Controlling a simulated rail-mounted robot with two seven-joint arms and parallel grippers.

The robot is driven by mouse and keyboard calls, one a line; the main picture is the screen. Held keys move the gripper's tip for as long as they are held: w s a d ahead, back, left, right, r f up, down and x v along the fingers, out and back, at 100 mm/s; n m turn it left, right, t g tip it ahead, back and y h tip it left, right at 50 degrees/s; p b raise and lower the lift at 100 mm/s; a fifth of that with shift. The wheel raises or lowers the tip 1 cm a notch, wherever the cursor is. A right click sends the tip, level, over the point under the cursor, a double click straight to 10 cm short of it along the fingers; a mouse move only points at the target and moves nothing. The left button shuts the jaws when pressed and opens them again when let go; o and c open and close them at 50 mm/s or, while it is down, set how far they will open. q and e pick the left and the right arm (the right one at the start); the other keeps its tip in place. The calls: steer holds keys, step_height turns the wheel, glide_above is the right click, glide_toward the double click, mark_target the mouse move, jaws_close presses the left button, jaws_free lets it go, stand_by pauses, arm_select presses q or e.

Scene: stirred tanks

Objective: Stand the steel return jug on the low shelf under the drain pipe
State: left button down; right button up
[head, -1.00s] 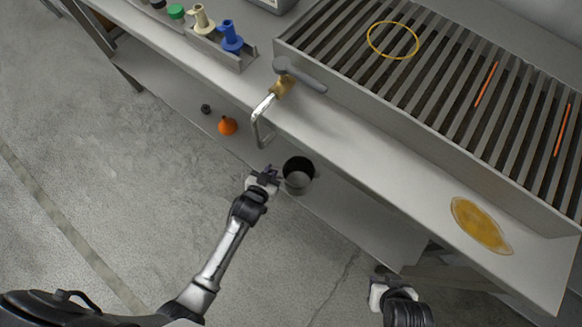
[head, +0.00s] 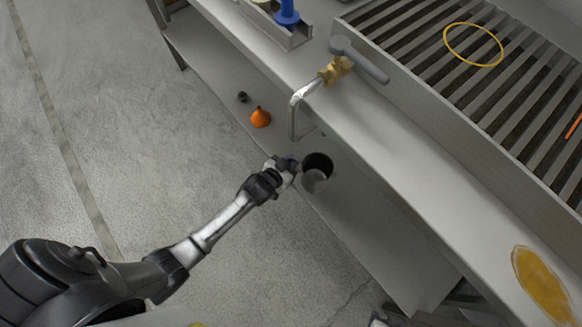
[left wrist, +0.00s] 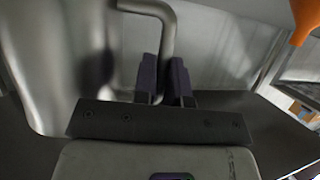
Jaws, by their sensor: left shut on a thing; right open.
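The steel return jug (head: 316,180) is upright by the front edge of the low shelf (head: 385,262), its dark mouth facing up. I cannot tell whether its base touches the shelf. My left gripper (head: 292,166) is shut on the jug's handle. In the left wrist view, the handle (left wrist: 170,35) runs between the fingers (left wrist: 164,85), with the jug body (left wrist: 42,60) at left. The bent drain pipe (head: 294,112) hangs from the brass valve (head: 336,70), up and left of the jug in the head view. Only a sliver of my right gripper (head: 377,320) shows at the bottom edge.
An orange funnel (head: 260,117) and a small dark piece (head: 242,97) lie on the shelf, left of the jug. The bench top (head: 425,170) overhangs the shelf from the right. The shelf right of the jug looks clear. A yellow puddle (head: 543,285) is on the bench.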

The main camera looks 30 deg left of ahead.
mark_target(310, 172)
arm_select(q)
steer(key=shift+w+a+f, duration=0.15)
steer(key=shift+a+f, duration=0.05)
steer(key=shift+a, duration=0.05)
step_height(310, 172, down, 4)
steer(key=b, duration=0.3)
steer(key=shift+b, duration=0.3)
steer(key=c, duration=1.2)
jaws_free()
steer(key=shift+o, duration=0.2)
